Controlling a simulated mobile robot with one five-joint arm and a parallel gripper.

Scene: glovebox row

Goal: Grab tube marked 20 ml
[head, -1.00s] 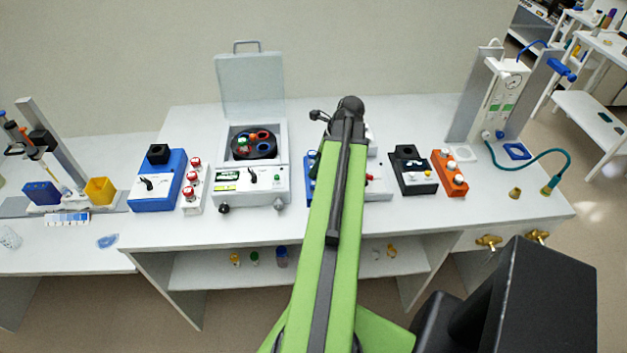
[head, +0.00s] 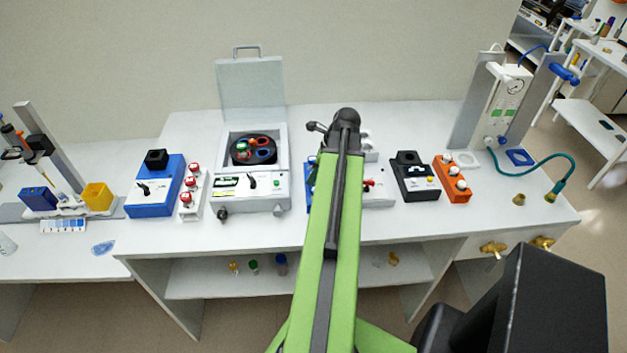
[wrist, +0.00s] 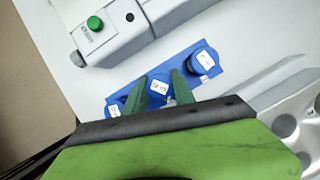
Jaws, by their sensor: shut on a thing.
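In the wrist view, a blue rack (wrist: 215,74) holds blue-capped tubes with small white labels. My gripper (wrist: 160,83) has its two green fingers shut on the middle tube (wrist: 157,89), which still stands in the rack line. Its label is too small to read surely. Another blue tube (wrist: 202,60) stands to the upper right, and a third (wrist: 115,108) is partly hidden at lower left. In the head view, a strip of the blue rack (head: 311,172) shows left of my arm, which hides the fingers and tubes.
A white device with a green button (wrist: 95,23) lies beside the rack in the wrist view. In the head view, an open-lidded centrifuge (head: 250,190) stands left of my arm, and a black device (head: 415,180) and orange rack (head: 452,182) stand right. The bench front is clear.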

